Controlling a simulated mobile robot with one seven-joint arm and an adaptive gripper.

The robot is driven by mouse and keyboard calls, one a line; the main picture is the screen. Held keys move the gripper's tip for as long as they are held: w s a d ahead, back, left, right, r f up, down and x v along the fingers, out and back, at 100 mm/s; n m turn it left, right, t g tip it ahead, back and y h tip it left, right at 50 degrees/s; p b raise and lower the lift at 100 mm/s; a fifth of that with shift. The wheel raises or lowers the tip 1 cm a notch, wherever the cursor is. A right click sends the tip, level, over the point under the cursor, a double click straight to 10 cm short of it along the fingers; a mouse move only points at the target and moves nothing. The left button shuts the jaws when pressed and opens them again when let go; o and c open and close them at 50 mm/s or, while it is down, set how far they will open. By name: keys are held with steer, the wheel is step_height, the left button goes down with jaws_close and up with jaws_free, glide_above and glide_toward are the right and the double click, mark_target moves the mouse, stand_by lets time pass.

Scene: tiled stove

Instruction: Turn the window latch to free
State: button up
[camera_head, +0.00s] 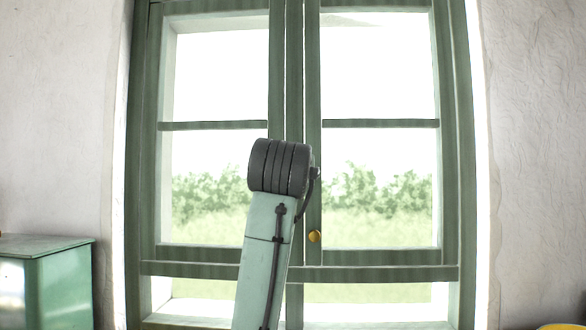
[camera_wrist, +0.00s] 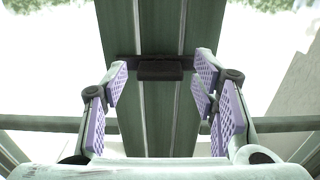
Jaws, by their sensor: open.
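The window (camera_head: 380,124) has a green wooden frame and two sashes that meet at a central upright. In the wrist view, a dark window latch (camera_wrist: 160,70) lies crosswise over the green central upright, with a block at its middle and a thin bar reaching to both sides. Nothing is between the pads nearer to me. In the head view my own arm covers the centre of the window, and the latch and gripper are hidden there.
A small yellow knob (camera_head: 314,236) sits low on the right sash, close to my arm. A green cabinet (camera_head: 62,285) stands at the lower left. A yellow object (camera_head: 558,327) shows at the lower right edge. Pale walls flank the window.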

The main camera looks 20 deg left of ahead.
steer(key=shift+c, duration=0.3)
steer(key=c, duration=1.1)
